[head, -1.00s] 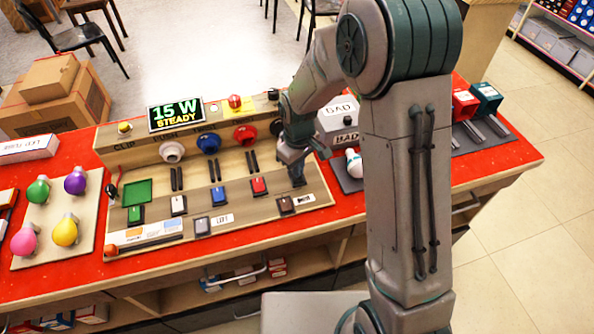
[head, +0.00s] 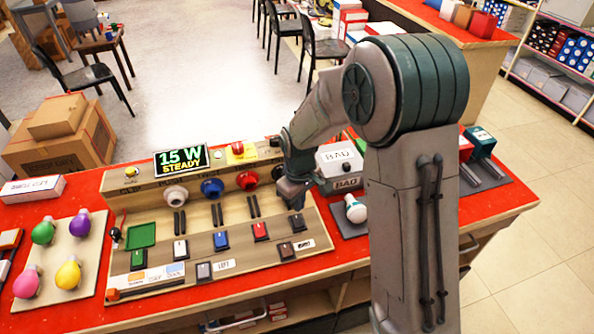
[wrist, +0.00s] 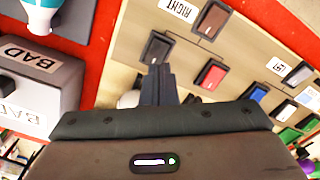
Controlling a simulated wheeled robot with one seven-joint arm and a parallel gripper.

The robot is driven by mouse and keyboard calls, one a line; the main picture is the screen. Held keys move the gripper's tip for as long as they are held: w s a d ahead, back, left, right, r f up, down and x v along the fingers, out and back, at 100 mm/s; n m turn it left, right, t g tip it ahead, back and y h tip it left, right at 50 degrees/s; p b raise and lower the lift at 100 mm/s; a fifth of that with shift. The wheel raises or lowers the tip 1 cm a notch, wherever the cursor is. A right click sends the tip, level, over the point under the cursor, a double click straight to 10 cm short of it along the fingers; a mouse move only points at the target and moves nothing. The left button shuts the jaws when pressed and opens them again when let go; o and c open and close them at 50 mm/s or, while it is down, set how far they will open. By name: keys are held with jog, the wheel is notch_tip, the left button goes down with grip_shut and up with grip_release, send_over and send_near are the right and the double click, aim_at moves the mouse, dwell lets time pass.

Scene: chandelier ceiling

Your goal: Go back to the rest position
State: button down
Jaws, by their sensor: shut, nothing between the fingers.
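My gripper (head: 297,203) hangs over the right part of the wooden test board (head: 322,243), close to the black switch near the right label. In the wrist view my gripper (wrist: 160,72) shows its fingers together, with nothing held between them. My arm reaches from the right and bends down to the board. The fingertips look just above or beside the black switch (wrist: 157,47); I cannot tell if they touch it. A red switch (head: 260,231) and a second dark switch (head: 286,251) lie near it.
The display (head: 181,159) reads 15 W STEADY. Coloured bulbs (head: 68,274) lie on a tray at the left. Cardboard boxes (head: 62,137) stand behind. Open floor lies beyond the counter.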

jog(key=shift+r, duration=0.15)
jog(key=s+d+r+m+t, duration=0.1)
jog(key=s+d+r+m, duration=0.1)
jog(key=s+d+r, duration=0.35)
jog(key=s+d+r+m+t, duration=0.1)
jog(key=s+d+r+m, duration=0.15)
jog(key=r, duration=0.55)
jog(key=s+d+r+m, duration=0.2)
jog(key=s+d, duration=0.1)
jog(key=s, duration=0.2)
jog(key=s+d+r+m+t, duration=0.1)
jog(key=s+d+r+m, duration=0.1)
jog(key=s, duration=0.4)
jog(key=shift+s+d+r+m, duration=0.15)
jog(key=shift+d+r+m, duration=0.15)
jog(key=shift+d, duration=0.2)
